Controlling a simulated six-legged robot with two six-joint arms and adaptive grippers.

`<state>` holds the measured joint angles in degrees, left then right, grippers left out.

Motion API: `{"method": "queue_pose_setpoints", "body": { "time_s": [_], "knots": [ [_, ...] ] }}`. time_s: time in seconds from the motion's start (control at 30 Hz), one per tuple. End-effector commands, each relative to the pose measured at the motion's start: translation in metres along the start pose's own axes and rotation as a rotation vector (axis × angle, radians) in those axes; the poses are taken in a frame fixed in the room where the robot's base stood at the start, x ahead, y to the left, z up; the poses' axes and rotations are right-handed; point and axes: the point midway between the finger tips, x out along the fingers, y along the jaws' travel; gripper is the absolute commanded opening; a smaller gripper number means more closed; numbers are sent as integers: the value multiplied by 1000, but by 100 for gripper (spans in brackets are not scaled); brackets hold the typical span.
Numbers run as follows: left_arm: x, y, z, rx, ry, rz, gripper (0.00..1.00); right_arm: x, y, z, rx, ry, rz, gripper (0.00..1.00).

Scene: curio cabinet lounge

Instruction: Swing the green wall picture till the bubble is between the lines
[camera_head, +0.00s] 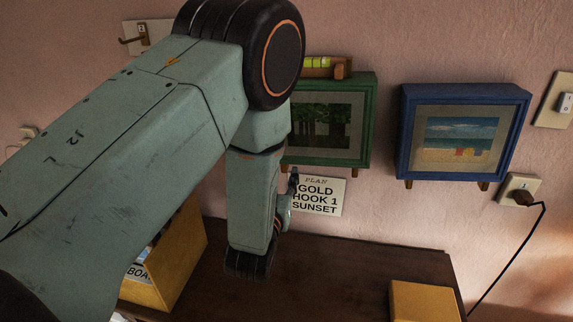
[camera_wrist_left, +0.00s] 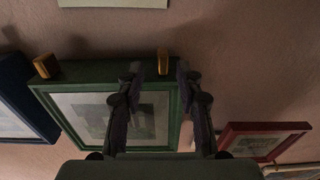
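The green wall picture (camera_head: 340,122) hangs on the pink wall, its left part hidden behind my left arm. A level with a yellow-green vial (camera_head: 317,62) sits at its top edge; the bubble is too small to place against the lines. The picture also shows upside down in the left wrist view (camera_wrist_left: 75,103). My left gripper (camera_wrist_left: 160,72) is open there, its two fingers apart at the picture's lower edge. A wooden peg (camera_wrist_left: 163,60) under the frame shows between the fingertips; I cannot tell contact. In the head view my left gripper (camera_head: 292,184) is mostly hidden. My right gripper is out of view.
A blue picture (camera_head: 405,130) hangs to the right. A sign (camera_head: 319,196) is below the green one. A red picture (camera_wrist_left: 229,137) shows in the wrist view. A yellow holder (camera_head: 185,255) and yellow box (camera_head: 425,302) stand on the dark cabinet top (camera_head: 350,265). A plugged cord (camera_head: 510,240) hangs at right.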

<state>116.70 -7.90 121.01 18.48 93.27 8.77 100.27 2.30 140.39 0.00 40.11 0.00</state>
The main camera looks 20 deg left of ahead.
Motion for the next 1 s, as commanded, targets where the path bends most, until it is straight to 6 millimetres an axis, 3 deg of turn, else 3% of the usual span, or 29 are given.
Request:
{"method": "queue_pose_setpoints", "body": {
  "time_s": [0.3,0.67,1.0],
  "knots": [
    [43,0,0,0,1,-2,36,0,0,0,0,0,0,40],
    [51,0,0,1,-2,-1,36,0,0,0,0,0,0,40],
    [50,0,0,1,-2,-1,9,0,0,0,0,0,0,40]
  ]
}}
